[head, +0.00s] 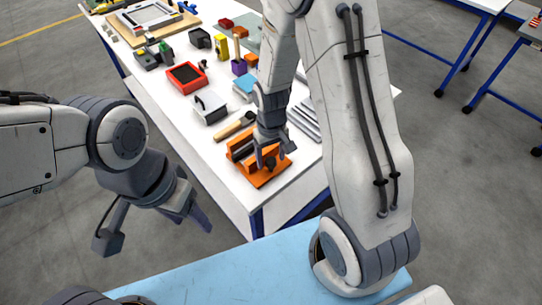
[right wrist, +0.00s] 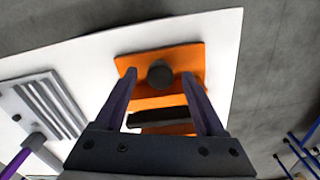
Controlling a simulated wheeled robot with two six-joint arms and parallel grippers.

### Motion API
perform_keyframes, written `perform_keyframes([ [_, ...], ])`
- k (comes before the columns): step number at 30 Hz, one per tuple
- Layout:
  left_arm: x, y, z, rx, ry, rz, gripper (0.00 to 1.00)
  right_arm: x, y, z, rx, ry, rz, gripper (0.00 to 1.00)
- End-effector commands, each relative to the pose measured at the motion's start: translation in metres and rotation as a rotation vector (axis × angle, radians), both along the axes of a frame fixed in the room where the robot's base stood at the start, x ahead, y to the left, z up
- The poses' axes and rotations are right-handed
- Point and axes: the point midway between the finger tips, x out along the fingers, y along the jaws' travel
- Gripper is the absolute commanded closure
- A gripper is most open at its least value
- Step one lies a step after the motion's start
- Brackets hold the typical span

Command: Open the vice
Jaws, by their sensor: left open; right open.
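The orange vice (head: 262,172) sits near the front corner of the white table. In the right wrist view the vice (right wrist: 188,57) shows a dark round knob (right wrist: 160,74) and a dark slot between its jaws (right wrist: 160,117). My right gripper (head: 272,160) is over the vice, partly hiding it in the head view. In the right wrist view its open fingers (right wrist: 160,80) lie on either side of the knob; I cannot tell whether they touch it. My left gripper (head: 155,235) is open and empty, off the table over the floor at left.
The white table (head: 215,158) also holds a wooden-handled tool (head: 235,126), a white and grey box (head: 209,107), a red bin (head: 187,78) and grey slotted plates (head: 306,120). A light blue surface (head: 240,275) lies in front, with floor at left.

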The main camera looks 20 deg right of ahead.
Motion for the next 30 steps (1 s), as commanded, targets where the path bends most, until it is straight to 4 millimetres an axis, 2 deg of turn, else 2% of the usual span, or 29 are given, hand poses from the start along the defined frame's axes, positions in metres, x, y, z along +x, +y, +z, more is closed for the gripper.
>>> perform_keyframes([
  [8, 0.0000, 0.0000, 0.0000, 0.000, 0.000, 0.000, 0.41, -0.0002, 0.0000, -0.0017, 0.000, 0.000, 0.000, 0.28],
  [14, 0.0000, 0.0000, 0.0000, 0.000, 0.000, 0.000, 0.41, -0.0002, 0.0000, -0.0015, 0.000, 0.000, 0.000, 1.00],
  [23, 0.0000, 0.0000, 0.0005, 0.000, 0.000, 0.000, 0.41, -0.0001, -0.0001, -0.0011, 0.000, 0.000, 0.023, 1.00],
  [30, 0.0000, 0.0000, 0.0021, 0.000, 0.000, 0.000, 0.41, 0.0001, -0.0001, -0.0007, 0.000, 0.000, 0.140, 1.00],
])
